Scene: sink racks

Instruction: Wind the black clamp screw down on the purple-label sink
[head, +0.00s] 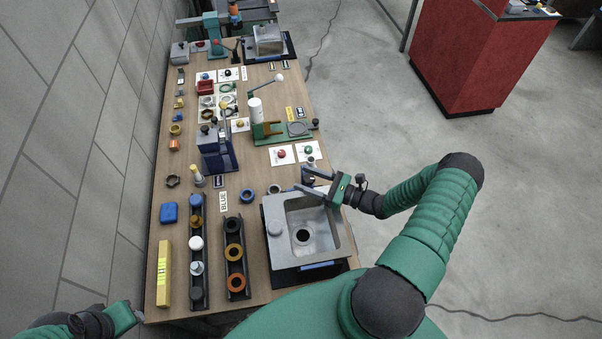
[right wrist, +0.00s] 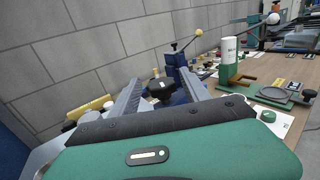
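The near steel sink (head: 282,249) sits on a black base at the table's right side. Its front label (head: 317,265) looks blue. Another sink (head: 268,40) stands at the far end; I cannot read its label colour. My right gripper (head: 307,183) is over the near sink's far edge, fingers apart, pointing left across the table. The right wrist view shows a black knob-like piece (right wrist: 160,90) between the open fingers (right wrist: 160,95); I cannot tell whether it is the clamp screw or how close it is. My left gripper (head: 126,318) is at the lower left, its fingers unclear.
A blue vise (head: 217,156) with a lever stands left of the right gripper. A green fixture (head: 267,131) with a white cylinder (head: 255,109) is beyond it. Two black trays of rings and knobs (head: 197,240) lie left of the sink. A wall borders the left side.

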